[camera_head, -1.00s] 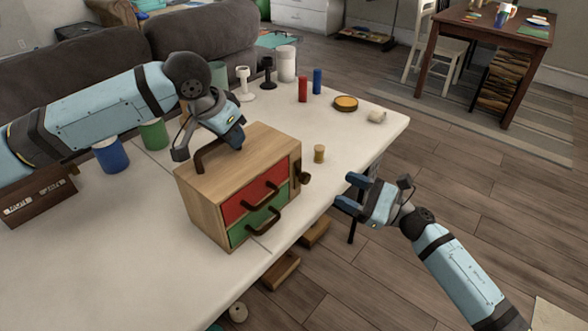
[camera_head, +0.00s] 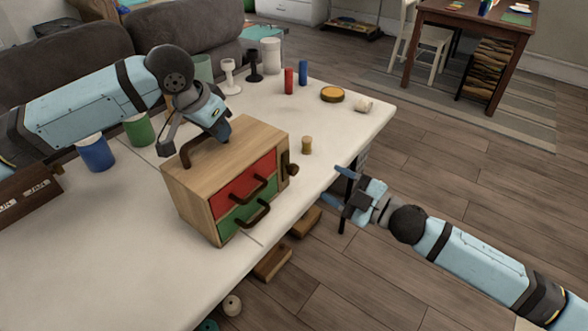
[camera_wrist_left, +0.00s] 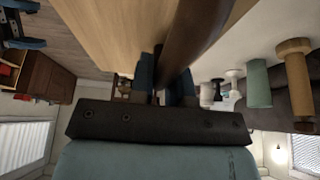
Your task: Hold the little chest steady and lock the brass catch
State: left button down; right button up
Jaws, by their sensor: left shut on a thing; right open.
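The little wooden chest (camera_head: 192,184) stands upright on the white table, with a red drawer front (camera_head: 238,188) above a green one (camera_head: 237,221), each with a dark handle. My left gripper (camera_head: 198,148) is shut on the dark carrying handle on top of the chest; in the left wrist view the handle (camera_wrist_left: 194,38) passes between its fingers. The brass catch (camera_head: 291,170), a small dark knob shape, sits on the chest's right side. My right gripper (camera_head: 340,186) is open and empty, right of the catch and apart from it, beyond the table edge.
A wooden peg (camera_head: 307,145) stands on the white table (camera_head: 110,255) just beyond the catch. Red (camera_head: 289,81) and blue (camera_head: 303,72) cylinders and a round amber dish (camera_head: 332,94) stand farther back. Blue (camera_head: 95,152) and green (camera_head: 139,130) cups stand left.

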aim_at(296, 171)
jog(key=w+a+m, duration=0.2)
jog(key=a, duration=0.1)
jog(key=w+a+f+m+h, duration=0.1)
jog(key=w+a+m, duration=0.1)
jog(key=a, duration=0.1)
jog(key=w+a+m, duration=0.2)
jog(key=a, duration=0.1)
jog(key=shift+a+f, duration=0.1)
jog(key=shift+f, duration=0.05)
jog(key=shift+c, duration=0.2)
jog(key=c, duration=0.9)
